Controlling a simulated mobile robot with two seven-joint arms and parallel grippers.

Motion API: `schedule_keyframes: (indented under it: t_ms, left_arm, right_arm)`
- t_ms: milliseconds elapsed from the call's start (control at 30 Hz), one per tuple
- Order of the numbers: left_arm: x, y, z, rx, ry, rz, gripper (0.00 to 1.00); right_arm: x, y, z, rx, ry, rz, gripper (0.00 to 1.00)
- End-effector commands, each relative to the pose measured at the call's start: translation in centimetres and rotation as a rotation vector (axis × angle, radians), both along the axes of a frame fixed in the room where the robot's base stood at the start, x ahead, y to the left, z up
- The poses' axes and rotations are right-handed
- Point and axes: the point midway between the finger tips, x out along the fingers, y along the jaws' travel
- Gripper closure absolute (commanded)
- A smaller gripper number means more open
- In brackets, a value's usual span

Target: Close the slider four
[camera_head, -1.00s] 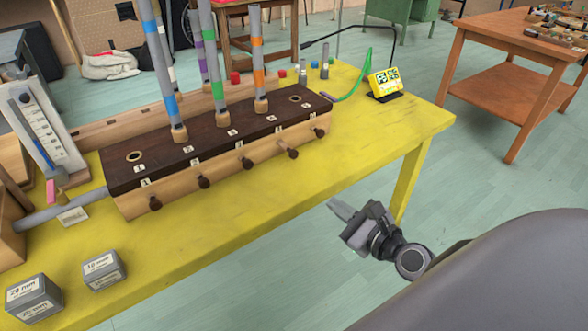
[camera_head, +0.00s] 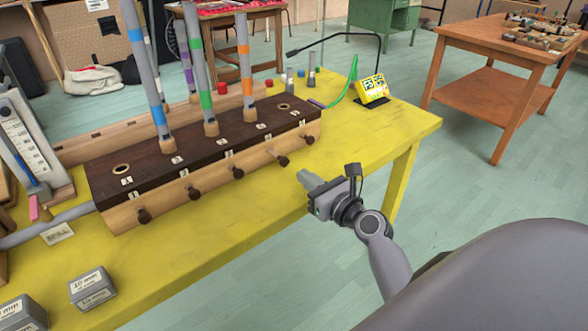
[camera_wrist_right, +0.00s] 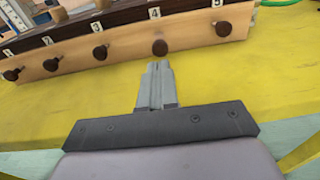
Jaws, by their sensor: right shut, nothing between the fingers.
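A long wooden box with a dark top (camera_head: 190,146) stands on the yellow table, with a row of dark knobs along its pale front. The fourth knob from the left (camera_head: 283,161) sticks out on its rod farther than its neighbours; that slider is out. In the right wrist view this knob (camera_wrist_right: 160,47) sits below the label 4 (camera_wrist_right: 154,13). My right gripper (camera_head: 303,176) is shut and empty in front of the box, near the table's front edge. In the right wrist view its fingertips (camera_wrist_right: 158,66) point at the fourth knob, seemingly just short of it. My left gripper is out of view.
Upright tubes with coloured bands (camera_head: 208,100) stand on the box. A yellow display (camera_head: 372,90) stands at the right end. The table top (camera_head: 240,225) before the box is clear.

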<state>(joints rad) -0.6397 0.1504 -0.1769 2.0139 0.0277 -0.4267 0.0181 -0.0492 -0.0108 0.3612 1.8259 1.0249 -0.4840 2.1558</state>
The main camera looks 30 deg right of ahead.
Motion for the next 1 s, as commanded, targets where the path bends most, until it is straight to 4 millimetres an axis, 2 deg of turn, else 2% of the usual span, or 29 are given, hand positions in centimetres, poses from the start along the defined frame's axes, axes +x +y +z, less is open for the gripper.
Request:
schedule_keyframes:
  t_ms: [100, 300, 500, 867, 1000]
  left_arm:
    - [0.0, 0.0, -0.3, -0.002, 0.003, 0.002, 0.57]
    - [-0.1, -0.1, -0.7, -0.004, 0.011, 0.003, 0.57]
    - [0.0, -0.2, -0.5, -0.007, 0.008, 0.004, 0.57]
    - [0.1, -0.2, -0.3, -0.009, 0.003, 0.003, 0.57]
    - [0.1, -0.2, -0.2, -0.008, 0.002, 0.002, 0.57]
  right_arm:
    - [2.0, 0.1, -0.1, -0.001, -0.002, 0.001, 1.00]
    - [4.2, 0.2, -0.3, -0.002, 0.000, 0.000, 1.00]
    - [5.1, 0.2, -0.3, -0.001, 0.001, 0.000, 1.00]
    - [5.2, 0.3, -0.3, -0.001, 0.000, 0.000, 1.00]
    - [6.5, 0.3, -0.2, 0.001, -0.001, -0.001, 1.00]
